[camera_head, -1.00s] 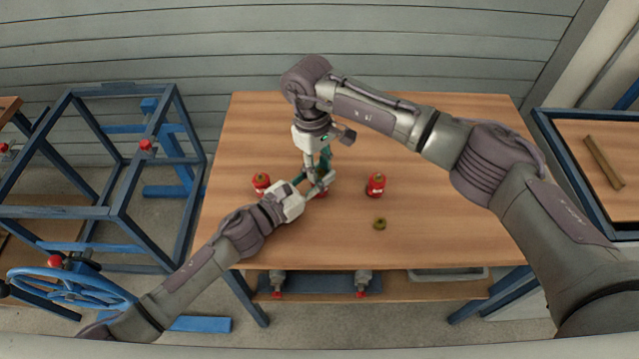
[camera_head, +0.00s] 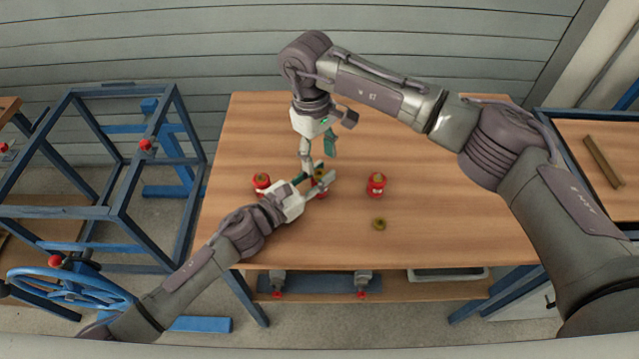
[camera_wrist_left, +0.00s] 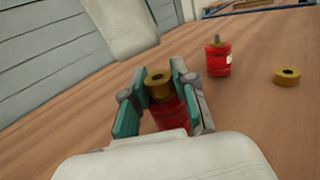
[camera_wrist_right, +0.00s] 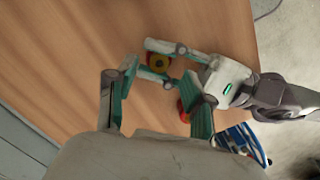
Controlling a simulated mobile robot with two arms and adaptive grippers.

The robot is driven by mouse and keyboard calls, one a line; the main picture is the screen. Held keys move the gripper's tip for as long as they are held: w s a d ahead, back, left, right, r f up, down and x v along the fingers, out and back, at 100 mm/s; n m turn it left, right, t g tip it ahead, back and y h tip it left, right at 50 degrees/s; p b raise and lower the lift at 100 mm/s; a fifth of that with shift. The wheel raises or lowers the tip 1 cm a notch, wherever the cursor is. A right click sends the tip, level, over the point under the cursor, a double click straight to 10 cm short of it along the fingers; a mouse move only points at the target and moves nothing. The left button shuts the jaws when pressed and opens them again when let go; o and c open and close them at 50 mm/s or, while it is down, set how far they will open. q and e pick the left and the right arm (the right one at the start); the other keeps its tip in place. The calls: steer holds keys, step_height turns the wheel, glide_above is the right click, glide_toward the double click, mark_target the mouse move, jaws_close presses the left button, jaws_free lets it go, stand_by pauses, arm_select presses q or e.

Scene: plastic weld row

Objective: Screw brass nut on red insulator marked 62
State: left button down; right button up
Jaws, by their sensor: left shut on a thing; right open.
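My left gripper (camera_head: 316,184) is shut around a red insulator (camera_wrist_left: 168,113), which stands upright on the table. A brass nut (camera_wrist_left: 158,85) sits on top of that insulator, and it also shows in the right wrist view (camera_wrist_right: 159,62). My right gripper (camera_head: 318,152) is open and empty just above the nut, its fingers apart (camera_wrist_right: 150,98). A second red insulator (camera_head: 377,187) with a bare stud stands to the right. A third red insulator (camera_head: 261,186) stands to the left with a brownish top. I cannot read their numbers.
A loose brass nut (camera_head: 379,224) lies on the wooden table (camera_head: 450,200) in front of the right insulator. The table's right side is clear. A blue frame (camera_head: 110,190) stands left of the table, and another table with a wooden bar (camera_head: 603,162) stands right.

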mark_target(320, 174)
arm_select(q)
steer(key=shift+f, duration=0.1)
arm_select(e)
steer(key=shift+o, duration=0.2)
steer(key=shift+r, duration=0.15)
steer(key=shift+o, duration=0.3)
steer(key=shift+r, duration=0.2)
step_height(320, 174, up, 7)
steer(key=t+y, duration=0.1)
steer(key=shift+s+f, duration=0.1)
step_height(320, 174, down, 12)
steer(key=shift+d+r, duration=0.1)
jaws_close()
steer(key=shift+c, duration=0.5)
jaws_free()
